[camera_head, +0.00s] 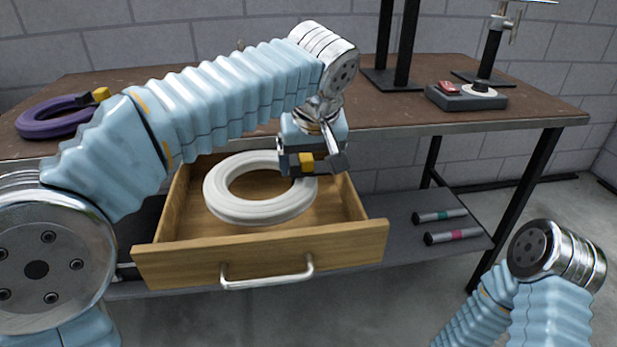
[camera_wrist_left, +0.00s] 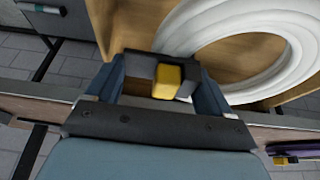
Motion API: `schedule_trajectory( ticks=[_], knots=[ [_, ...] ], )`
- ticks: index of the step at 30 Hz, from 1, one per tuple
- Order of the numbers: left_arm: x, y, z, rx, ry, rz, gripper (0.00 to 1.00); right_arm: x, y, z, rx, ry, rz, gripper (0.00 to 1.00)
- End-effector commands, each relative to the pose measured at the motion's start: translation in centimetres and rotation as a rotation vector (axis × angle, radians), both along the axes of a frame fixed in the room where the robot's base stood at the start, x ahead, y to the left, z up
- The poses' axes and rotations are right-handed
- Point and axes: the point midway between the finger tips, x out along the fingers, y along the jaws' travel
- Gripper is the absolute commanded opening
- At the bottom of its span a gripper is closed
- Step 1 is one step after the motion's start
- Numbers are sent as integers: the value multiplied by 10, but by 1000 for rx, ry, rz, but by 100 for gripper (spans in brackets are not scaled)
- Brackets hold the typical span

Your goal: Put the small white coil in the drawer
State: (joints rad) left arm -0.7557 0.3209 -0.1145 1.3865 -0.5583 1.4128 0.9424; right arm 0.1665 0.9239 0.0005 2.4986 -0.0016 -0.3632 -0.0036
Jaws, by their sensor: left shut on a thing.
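The small white coil (camera_head: 228,199) is a thick white ring with a yellow-and-dark clip on its right side. It is over the open wooden drawer (camera_head: 350,240), within its walls in the head view; I cannot tell whether it touches the drawer floor. My left gripper (camera_head: 312,164) reaches down from above and is shut on the coil's clip. In the left wrist view the yellow clip (camera_wrist_left: 166,82) sits between the fingers, with the white coil (camera_wrist_left: 235,20) beyond it. My right arm shows at the lower right of the head view, but its gripper is out of view.
A purple coil (camera_head: 45,118) lies on the brown tabletop (camera_head: 130,80) at left. A grey box with a red switch (camera_head: 466,97) and black stands are at right. The drawer's metal handle (camera_head: 268,281) faces me.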

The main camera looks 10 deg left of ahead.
Motion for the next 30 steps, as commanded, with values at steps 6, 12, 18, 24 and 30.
schedule_trajectory(
  ticks=[6,12,18,24,30],
  knots=[
    [2,2,-32,1,-1,-1,18,1,-3,-9,-4,-2,-5,0],
    [2,2,-33,-1,-1,0,18,1,-3,-9,-4,-2,-5,0],
    [2,2,-37,0,-1,0,18,1,-3,-12,-4,-2,-5,0],
    [2,2,-37,0,0,0,100,1,-3,-11,-4,-2,-5,0],
    [2,2,-35,0,0,0,100,1,-3,-9,-4,-2,-5,0]
  ],
)
